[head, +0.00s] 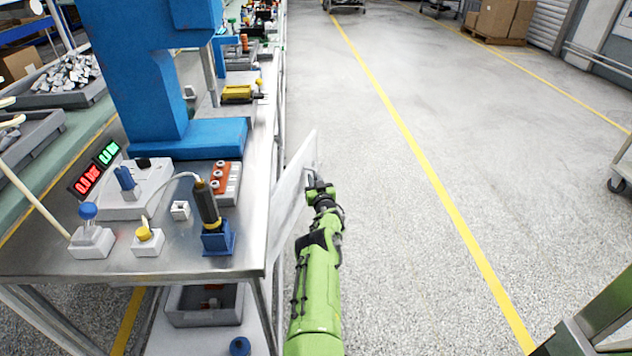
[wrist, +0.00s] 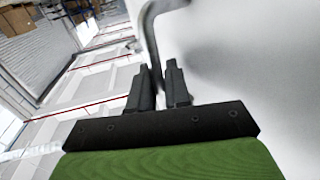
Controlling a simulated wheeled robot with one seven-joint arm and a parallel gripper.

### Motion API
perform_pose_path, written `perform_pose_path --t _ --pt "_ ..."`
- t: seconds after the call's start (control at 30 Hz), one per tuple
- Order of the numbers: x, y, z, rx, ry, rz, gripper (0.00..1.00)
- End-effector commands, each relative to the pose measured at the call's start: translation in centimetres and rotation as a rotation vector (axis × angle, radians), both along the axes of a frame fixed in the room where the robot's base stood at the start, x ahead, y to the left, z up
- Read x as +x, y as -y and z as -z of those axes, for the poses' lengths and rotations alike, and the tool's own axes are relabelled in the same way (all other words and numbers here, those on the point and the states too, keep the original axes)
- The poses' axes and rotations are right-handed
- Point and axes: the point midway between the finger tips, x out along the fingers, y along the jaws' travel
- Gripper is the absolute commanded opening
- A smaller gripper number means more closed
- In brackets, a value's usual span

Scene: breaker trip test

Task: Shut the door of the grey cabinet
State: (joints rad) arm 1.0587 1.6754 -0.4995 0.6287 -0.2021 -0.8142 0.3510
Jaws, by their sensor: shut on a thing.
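The light grey cabinet door (head: 290,198) stands as an upright panel beside the right end of the steel bench in the head view. It also fills the right side of the wrist view (wrist: 260,70). Its curved metal handle (wrist: 151,35) runs down between my fingers. My gripper (wrist: 158,78) is shut on this handle. In the head view my gripper (head: 318,186) is at the door's far right edge, with my green arm reaching up from below. The cabinet body is not clearly visible, so I cannot tell how far open the door is.
The steel bench (head: 190,262) on the left carries a blue press (head: 150,80), switches and a black-handled tool in a blue holder (head: 218,238). A grey bin (head: 205,308) sits on the lower shelf. Open floor with a yellow line (head: 420,165) lies right; a cart (head: 622,165) stands at the right edge.

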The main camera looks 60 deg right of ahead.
Motion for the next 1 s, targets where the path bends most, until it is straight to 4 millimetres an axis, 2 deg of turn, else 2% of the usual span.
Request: perform_pose_path --t 0.17,0.2,0.27,0.53,0.67,0.87,1.0 --pt "0.1 -0.2 0.3 0.007 0.000 -0.004 0.00" --pt "0.1 -0.2 0.3 0.007 0.000 -0.004 0.22" --pt "0.1 -0.2 0.3 0.007 0.000 -0.004 0.30" --pt "0.0 -0.1 0.1 0.004 -0.001 -0.002 0.30" --pt "-0.6 -0.7 -0.1 0.007 -0.003 -0.002 0.30" --pt "-3.0 -3.5 -0.4 0.009 -0.004 -0.001 0.30" --pt "-5.3 -6.0 -0.5 0.007 -0.005 0.000 0.30"
